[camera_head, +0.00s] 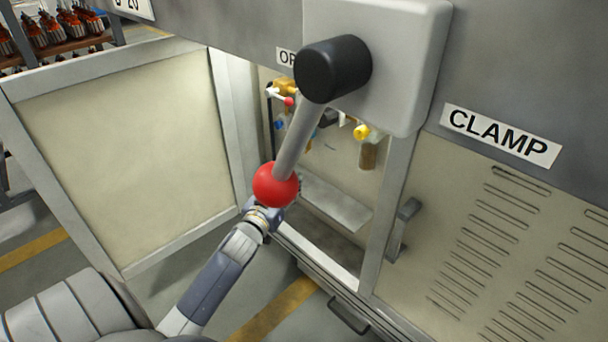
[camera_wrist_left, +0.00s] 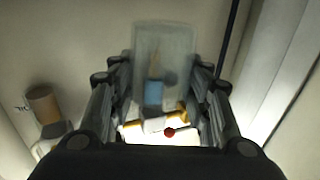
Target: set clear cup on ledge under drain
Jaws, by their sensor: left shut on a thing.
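The clear cup (camera_wrist_left: 163,50) is between the fingers of my left gripper (camera_wrist_left: 160,85) in the left wrist view; the gripper is shut on it. A blue part and a brass valve with a white handle (camera_wrist_left: 155,126) and red tip show through or below the cup. In the head view my left gripper (camera_head: 264,216) is at the cabinet opening, partly hidden behind a red lever ball; the cup cannot be made out there. The ledge (camera_head: 335,204) is a bare light strip inside the cabinet. The drain valve (camera_head: 281,93) is on the back wall above. My right gripper is not in view.
The lever with its red ball (camera_head: 275,184) hangs in front of the opening. An open door panel (camera_head: 120,150) stands at left, a closed vented door (camera_head: 500,240) at right. A yellow-topped amber bowl (camera_head: 367,152) hangs inside, above the ledge's right end.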

